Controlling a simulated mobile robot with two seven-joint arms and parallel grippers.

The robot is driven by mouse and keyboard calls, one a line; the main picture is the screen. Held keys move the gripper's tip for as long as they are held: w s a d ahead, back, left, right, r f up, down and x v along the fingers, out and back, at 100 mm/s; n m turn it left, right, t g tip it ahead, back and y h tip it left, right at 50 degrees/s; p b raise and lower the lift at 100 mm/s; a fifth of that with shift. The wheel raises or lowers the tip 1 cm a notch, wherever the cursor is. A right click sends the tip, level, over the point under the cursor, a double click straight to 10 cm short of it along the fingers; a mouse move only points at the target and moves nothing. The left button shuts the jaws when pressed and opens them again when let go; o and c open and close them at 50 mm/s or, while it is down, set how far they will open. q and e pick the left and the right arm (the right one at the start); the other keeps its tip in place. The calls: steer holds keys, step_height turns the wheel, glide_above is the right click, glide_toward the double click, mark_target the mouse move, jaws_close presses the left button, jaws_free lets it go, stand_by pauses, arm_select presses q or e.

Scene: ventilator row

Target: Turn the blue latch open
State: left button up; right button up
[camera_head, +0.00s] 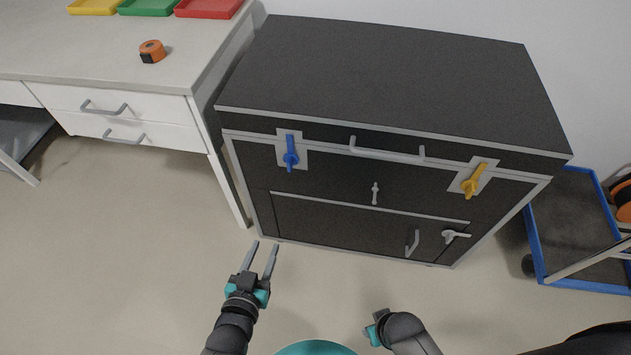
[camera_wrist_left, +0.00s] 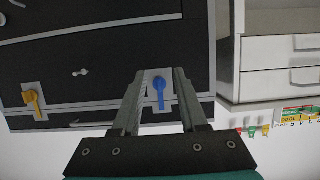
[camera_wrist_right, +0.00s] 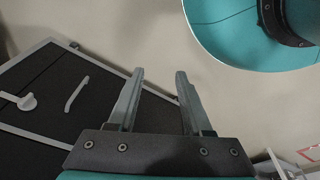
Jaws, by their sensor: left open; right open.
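The blue latch (camera_head: 290,153) is on a pale plate at the upper left of the black cabinet's (camera_head: 390,75) front.
A yellow latch (camera_head: 473,180) is at the cabinet's upper right, with a grey handle (camera_head: 386,152) between the latches. A white desk (camera_head: 120,60) with drawers stands left. A blue-framed cart (camera_head: 575,225) stands right. The floor in front is clear.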

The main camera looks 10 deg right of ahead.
arm_select(q)
steer(key=w+d+r+t+h+b, duration=0.2)
steer(key=w+r+t+b, duration=0.1)
steer(key=r+t+b, duration=0.15)
steer(key=b, duration=0.5)
glide_toward(288, 164)
steer(key=shift+g, duration=0.35)
steer(key=x, duration=0.6)
steer(key=shift+w+d+r, duration=0.1)
steer(key=shift+w+r, duration=0.2)
steer(key=shift+r, duration=0.05)
steer(key=shift+x, duration=0.95)
arm_select(e)
steer(key=w+r+t, duration=0.1)
steer(key=w+r, duration=0.2)
steer(key=r, duration=0.2)
steer(key=w+a+r+t, duration=0.1)
steer(key=w+r, duration=0.2)
steer(key=r, duration=0.3)
steer(key=shift+w, duration=0.4)
arm_select(q)
steer(key=shift+c, duration=0.2)
arm_select(e)
steer(key=shift+a+r, duration=0.1)
arm_select(q)
jaws_close()
